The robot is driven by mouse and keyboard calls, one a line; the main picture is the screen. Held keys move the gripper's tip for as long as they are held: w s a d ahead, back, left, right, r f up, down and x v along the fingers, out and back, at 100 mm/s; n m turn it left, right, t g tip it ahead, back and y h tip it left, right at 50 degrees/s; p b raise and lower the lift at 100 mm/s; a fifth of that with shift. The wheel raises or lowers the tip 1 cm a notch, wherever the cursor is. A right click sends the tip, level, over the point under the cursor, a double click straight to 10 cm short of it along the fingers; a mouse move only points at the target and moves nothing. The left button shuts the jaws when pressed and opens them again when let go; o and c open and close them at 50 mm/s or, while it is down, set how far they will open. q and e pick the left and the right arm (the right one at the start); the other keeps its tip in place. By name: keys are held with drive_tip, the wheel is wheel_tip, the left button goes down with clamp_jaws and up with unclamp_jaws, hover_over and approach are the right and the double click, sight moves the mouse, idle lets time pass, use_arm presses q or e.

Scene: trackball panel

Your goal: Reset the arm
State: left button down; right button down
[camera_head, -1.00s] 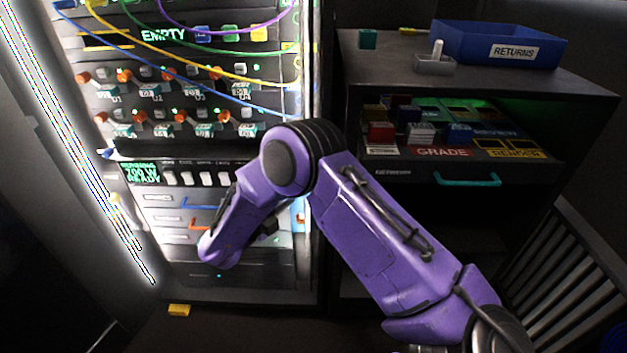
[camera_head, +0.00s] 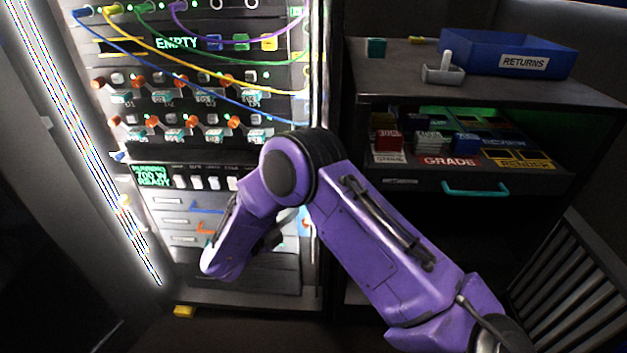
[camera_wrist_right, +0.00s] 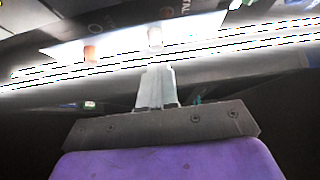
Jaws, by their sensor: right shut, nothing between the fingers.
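My right arm (camera_head: 385,235), purple with black joints, reaches in from the lower right of the head view and bends in front of the lower rack. Its gripper is mostly hidden behind the forearm there. In the right wrist view my right gripper (camera_wrist_right: 156,88) is shut and empty, its grey fingers together in front of a bright light strip (camera_wrist_right: 220,47). My left gripper is not in view.
The rack (camera_head: 318,90) with cables, orange knobs and an "EMPTY" label stands at the left. A dark cabinet (camera_head: 400,85) at the right bears a blue RETURNS bin (camera_head: 480,55) and a grey trackball-like holder (camera_head: 443,73). A yellow block (camera_head: 184,311) lies below the rack.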

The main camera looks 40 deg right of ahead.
drive_tip(key=s+a, duration=0.1)
drive_tip(key=a, duration=1)
drive_tip(key=shift+s+r+b, duration=0.15)
drive_tip(key=shift+s+b, duration=0.05)
drive_tip(key=shift+b, duration=0.15)
